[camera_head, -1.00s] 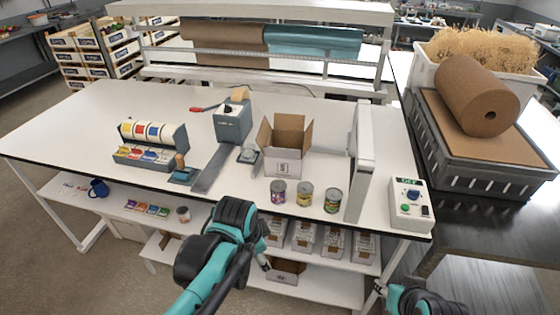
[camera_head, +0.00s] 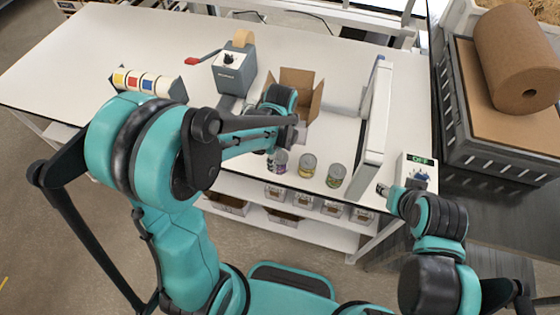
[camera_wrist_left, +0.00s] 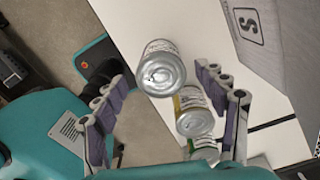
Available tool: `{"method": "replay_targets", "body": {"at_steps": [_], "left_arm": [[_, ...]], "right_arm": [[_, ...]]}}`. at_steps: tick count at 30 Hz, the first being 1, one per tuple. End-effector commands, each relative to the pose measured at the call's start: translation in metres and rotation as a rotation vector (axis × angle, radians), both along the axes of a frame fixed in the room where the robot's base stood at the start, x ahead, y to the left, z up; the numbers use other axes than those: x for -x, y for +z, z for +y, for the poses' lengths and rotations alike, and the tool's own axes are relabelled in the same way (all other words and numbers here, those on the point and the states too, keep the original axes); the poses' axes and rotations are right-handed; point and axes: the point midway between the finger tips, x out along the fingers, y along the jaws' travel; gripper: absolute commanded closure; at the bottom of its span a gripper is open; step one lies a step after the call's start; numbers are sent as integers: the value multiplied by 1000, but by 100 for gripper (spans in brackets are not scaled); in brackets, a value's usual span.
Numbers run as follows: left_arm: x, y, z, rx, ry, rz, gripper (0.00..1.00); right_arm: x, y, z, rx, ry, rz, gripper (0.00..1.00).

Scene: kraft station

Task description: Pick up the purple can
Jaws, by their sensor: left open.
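The purple can (camera_head: 279,161) stands upright near the table's front edge, leftmost of a row of three. My left gripper (camera_head: 298,132) hangs over the table just above and behind it. In the left wrist view the nearest can (camera_wrist_left: 162,68), which appears to be the purple one, lies between the open fingers of the left gripper (camera_wrist_left: 165,78), apart from both. Its label is mostly hidden there. My right gripper (camera_head: 384,189) is near the table's front right edge; its fingers are too small to read.
A yellow-labelled can (camera_head: 307,165) and a green-labelled can (camera_head: 336,175) stand close on the right. An open cardboard box (camera_head: 315,101) is behind the cans. A tall white panel (camera_head: 374,118) stands right of them. A tape dispenser (camera_head: 235,72) is further back left.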

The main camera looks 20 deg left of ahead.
Motion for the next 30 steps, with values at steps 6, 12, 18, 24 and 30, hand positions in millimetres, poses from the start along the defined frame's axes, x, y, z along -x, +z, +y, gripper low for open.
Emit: {"method": "replay_targets", "body": {"at_steps": [6, 12, 18, 24, 30], "left_arm": [[-1, -29, 2, 0, 0, -1, 28], [-1, -31, 2, 0, 0, -1, 28], [-1, -31, 2, 0, 1, -1, 65], [-1, -31, 2, 0, 1, -1, 87], [-1, -28, 2, 0, 1, -1, 87]], "right_arm": [[0, -8, 0, 0, 0, 0, 60], [0, -7, 0, 0, 0, 0, 60], [0, -7, 0, 0, 0, 0, 60], [0, -7, 0, 0, 0, 0, 60], [0, -7, 0, 0, 0, 0, 60]]}}
